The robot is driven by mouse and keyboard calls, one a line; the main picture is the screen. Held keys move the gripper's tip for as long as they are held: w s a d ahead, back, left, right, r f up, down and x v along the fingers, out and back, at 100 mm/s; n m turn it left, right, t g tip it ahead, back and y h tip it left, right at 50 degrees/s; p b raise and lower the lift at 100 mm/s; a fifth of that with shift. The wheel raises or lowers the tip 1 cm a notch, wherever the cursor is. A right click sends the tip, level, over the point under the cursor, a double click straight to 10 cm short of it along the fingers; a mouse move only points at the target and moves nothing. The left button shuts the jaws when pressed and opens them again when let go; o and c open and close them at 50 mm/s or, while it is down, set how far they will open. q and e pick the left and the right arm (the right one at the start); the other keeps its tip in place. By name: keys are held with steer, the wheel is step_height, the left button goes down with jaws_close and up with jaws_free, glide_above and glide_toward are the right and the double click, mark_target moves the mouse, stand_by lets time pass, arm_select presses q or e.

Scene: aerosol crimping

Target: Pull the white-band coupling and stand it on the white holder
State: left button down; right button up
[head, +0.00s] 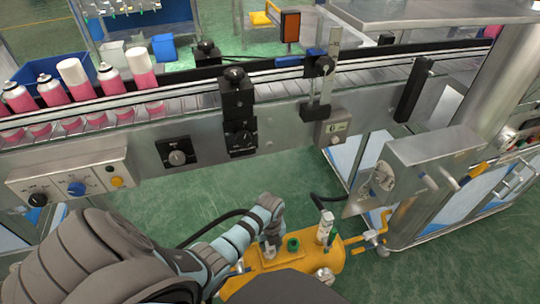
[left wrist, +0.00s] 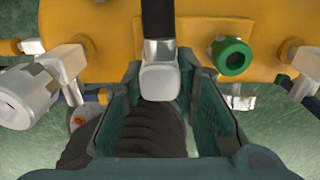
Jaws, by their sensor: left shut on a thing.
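My left gripper (head: 268,246) is down at the yellow tank (head: 322,262) on the floor. In the left wrist view my gripper (left wrist: 163,95) has its two dark green fingers on either side of a pale grey coupling (left wrist: 158,82), shut on it. A black hose leads from the coupling's far end, over the tank. A pale band shows where hose and coupling meet; its exact colour is hard to tell. In the head view the fingers largely hide the coupling. I cannot make out the white holder. My right gripper is not in view.
A green ring fitting (head: 293,243) stands on the tank beside my left gripper. A silver fitting (head: 325,226) stands to its right. The conveyor (head: 200,115) with several pink cans runs behind. A steel cabinet (head: 430,170) stands to the right.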

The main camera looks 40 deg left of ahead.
arm_select(q)
steer(key=shift+f, duration=0.5)
stand_by(0.4)
stand_by(1.0)
stand_by(0.5)
steer(key=c, duration=1.2)
jaws_free()
